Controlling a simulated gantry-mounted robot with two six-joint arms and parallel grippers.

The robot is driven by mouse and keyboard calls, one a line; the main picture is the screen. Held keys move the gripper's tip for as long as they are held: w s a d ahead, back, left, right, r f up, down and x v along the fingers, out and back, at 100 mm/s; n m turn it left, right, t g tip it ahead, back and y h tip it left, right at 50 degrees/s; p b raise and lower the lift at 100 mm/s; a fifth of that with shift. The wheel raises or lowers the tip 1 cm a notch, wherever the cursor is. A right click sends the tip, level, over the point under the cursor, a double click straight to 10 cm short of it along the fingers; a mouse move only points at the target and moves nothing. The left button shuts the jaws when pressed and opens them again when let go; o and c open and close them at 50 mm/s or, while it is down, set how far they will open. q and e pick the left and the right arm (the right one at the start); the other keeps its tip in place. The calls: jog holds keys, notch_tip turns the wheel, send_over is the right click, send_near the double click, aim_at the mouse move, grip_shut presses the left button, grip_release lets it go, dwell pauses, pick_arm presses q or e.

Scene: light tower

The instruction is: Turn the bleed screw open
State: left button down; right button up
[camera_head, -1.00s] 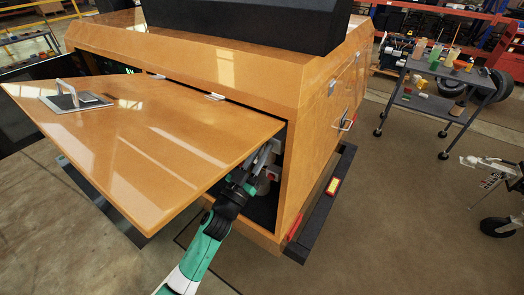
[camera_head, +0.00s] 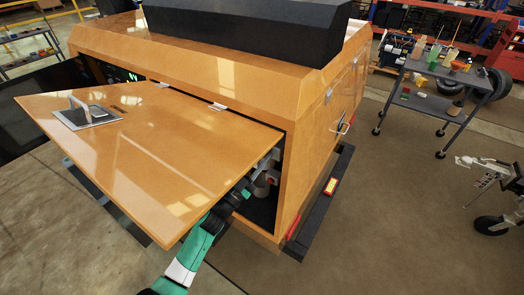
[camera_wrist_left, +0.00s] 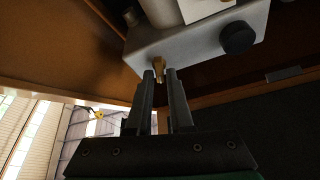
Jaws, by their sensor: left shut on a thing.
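The brass bleed screw (camera_wrist_left: 158,68) sticks out of the underside of a light grey block (camera_wrist_left: 200,32) in the left wrist view. My left gripper (camera_wrist_left: 161,74) is shut on it, one dark fingertip on each side. In the head view my left arm reaches under the raised orange door (camera_head: 150,140) into the open compartment. The gripper (camera_head: 258,183) there is partly hidden by the door edge and grey parts, and the screw cannot be made out. My right gripper is not in view.
A black round knob (camera_wrist_left: 238,37) sits on the same block, right of the screw. The door hangs close over my arm, and the orange housing wall (camera_head: 318,140) stands right of the opening. A tool cart (camera_head: 437,95) is at the back right, with open floor between.

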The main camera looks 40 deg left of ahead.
pick_arm(q)
jog(key=shift+m+g+h+p, duration=0.75)
jog(key=shift+m+p, duration=1.05)
jog(key=shift+m, duration=0.9)
jog(key=shift+m+g+h+p, duration=0.8)
jog(key=shift+m+p, duration=1)
jog(key=shift+m, duration=0.9)
jog(key=shift+m+g+h+p, duration=0.75)
jog(key=shift+m+p, duration=1.05)
jog(key=shift+m, duration=0.9)
jog(key=c, duration=0.9)
grip_release()
jog(key=s+p, duration=0.1)
jog(key=s, duration=0.2)
jog(key=s+a+p, duration=0.1)
jog(key=s, duration=0.3)
jog(key=s+a+p, duration=0.1)
jog(key=s, duration=0.3)
jog(key=shift+s+a, duration=0.15)
jog(key=shift+s, duration=0.1)
